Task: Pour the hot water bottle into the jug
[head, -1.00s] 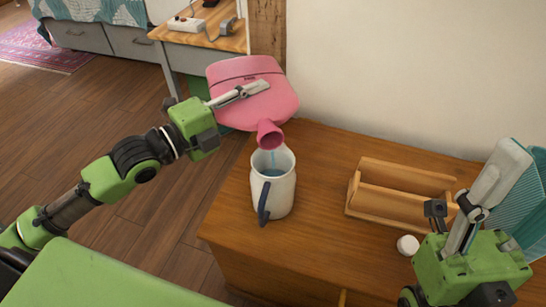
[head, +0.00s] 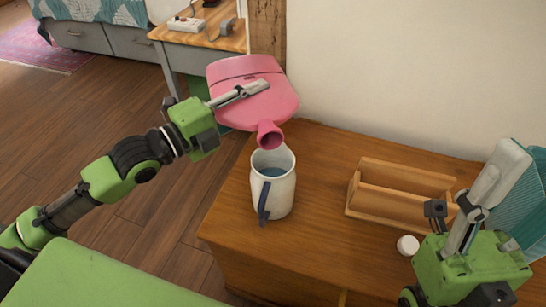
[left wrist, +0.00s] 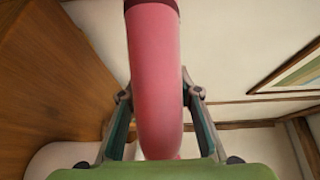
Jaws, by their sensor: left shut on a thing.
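The pink hot water bottle (head: 245,75) is held over the dresser's left end, tilted with its neck and open mouth (head: 270,138) pointing down at the jug. My left gripper (head: 252,90) is shut on its body; in the left wrist view the bottle (left wrist: 155,75) sits between both fingers. The white jug (head: 284,197) stands upright under the mouth, its dark blue handle towards me. Bluish water (head: 272,171) shows inside it. No stream shows between mouth and jug. My right gripper (head: 495,180) is at the right over the dresser; its finger gap is hidden.
A wooden open box (head: 400,208) and a small white round item (head: 408,245) are on the dresser (head: 335,245) right of the jug. A teal ribbed thing (head: 520,205) is behind my right gripper. A side table (head: 215,38) stands behind the bottle.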

